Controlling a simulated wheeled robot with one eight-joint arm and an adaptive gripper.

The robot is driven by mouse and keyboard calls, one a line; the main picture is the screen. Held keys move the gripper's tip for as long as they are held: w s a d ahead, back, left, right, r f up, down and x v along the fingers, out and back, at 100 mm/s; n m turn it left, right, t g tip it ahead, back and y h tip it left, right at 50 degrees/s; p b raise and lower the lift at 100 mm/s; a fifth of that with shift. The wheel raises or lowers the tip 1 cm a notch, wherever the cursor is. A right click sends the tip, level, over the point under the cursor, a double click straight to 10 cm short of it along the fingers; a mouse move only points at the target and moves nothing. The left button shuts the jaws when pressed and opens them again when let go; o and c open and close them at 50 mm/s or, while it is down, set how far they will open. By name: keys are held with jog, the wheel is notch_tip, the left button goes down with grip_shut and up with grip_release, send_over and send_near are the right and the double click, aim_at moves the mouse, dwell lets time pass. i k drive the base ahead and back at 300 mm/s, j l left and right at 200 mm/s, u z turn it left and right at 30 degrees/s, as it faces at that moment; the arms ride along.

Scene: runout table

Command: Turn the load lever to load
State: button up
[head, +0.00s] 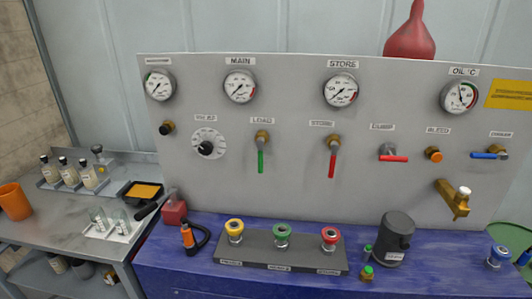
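The load lever (261,160) has a green handle on a brass valve body. It sits on the grey panel below a label that reads LOAD, left of the panel's middle. Its handle hangs straight down. My gripper is not in the head view, so I cannot see where it is or whether it holds anything.
A red-handled lever (332,162) hangs down to the right, a dial knob (206,146) sits to the left. Gauges line the panel's top. Below, a dark block (280,264) with coloured fittings and a grey canister (395,240) stand on the blue bench (200,277).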

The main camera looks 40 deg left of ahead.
aim_at(260, 142)
jog(key=u, duration=1.75)
jog(key=i, duration=0.65)
jog(key=j+u, duration=0.1)
jog(key=z, duration=0.1)
